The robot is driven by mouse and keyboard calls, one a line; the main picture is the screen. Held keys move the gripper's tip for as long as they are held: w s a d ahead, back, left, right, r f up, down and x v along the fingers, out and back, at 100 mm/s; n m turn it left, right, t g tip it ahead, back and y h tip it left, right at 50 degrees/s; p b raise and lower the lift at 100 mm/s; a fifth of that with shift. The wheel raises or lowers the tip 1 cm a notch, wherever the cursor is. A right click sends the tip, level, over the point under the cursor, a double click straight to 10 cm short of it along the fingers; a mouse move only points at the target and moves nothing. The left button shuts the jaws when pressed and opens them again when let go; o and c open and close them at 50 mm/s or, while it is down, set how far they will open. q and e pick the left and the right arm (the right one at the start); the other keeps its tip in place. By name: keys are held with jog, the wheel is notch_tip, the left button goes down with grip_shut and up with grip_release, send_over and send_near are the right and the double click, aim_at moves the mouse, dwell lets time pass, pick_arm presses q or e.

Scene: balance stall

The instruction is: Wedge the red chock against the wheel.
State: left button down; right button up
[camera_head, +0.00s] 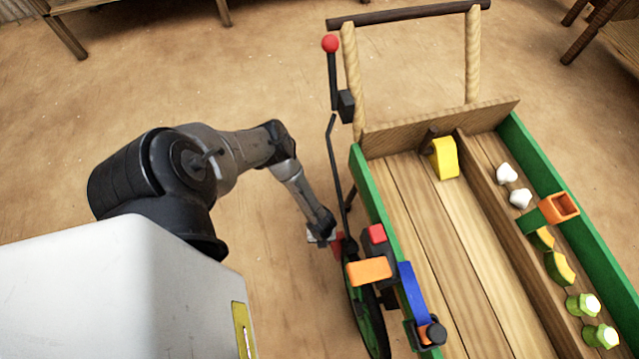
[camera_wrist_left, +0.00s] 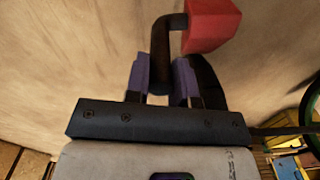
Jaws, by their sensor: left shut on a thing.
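The red chock (camera_head: 338,245) shows as a small red patch beside my left gripper (camera_head: 324,238) in the head view, just behind the green wheel (camera_head: 374,325) at the cart's left side. In the left wrist view the chock (camera_wrist_left: 211,24) is a red block on a bent dark handle (camera_wrist_left: 161,60). My left gripper (camera_wrist_left: 164,82) is shut on that handle. The wheel's green rim (camera_wrist_left: 308,108) shows at the right edge there. Whether the chock touches the wheel or the ground cannot be told. My right gripper is not in view.
The wooden cart (camera_head: 360,170) with green sides stands at right. An orange block (camera_head: 369,271), a red block (camera_head: 376,233) and a blue bar (camera_head: 411,292) sit above the wheel. A red-knobbed lever (camera_head: 331,70) rises at the cart's corner. Bare floor (camera_head: 270,80) lies behind my arm.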

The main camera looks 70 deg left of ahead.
pick_arm(q)
jog(key=d+f+b, duration=0.7)
jog(key=f, duration=0.2)
jog(key=shift+d+f, duration=0.2)
jog(key=shift+d, duration=0.1)
dwell(0.7)
dwell(0.7)
jog(key=shift+w+d+m, duration=0.2)
jog(key=shift+d+m, duration=0.1)
dwell(0.7)
jog(key=shift+d, duration=0.1)
jog(key=shift+w+d+f+b, duration=0.1)
jog(key=shift+d+f+b, duration=0.25)
jog(key=shift+d+b, duration=0.05)
dwell(0.4)
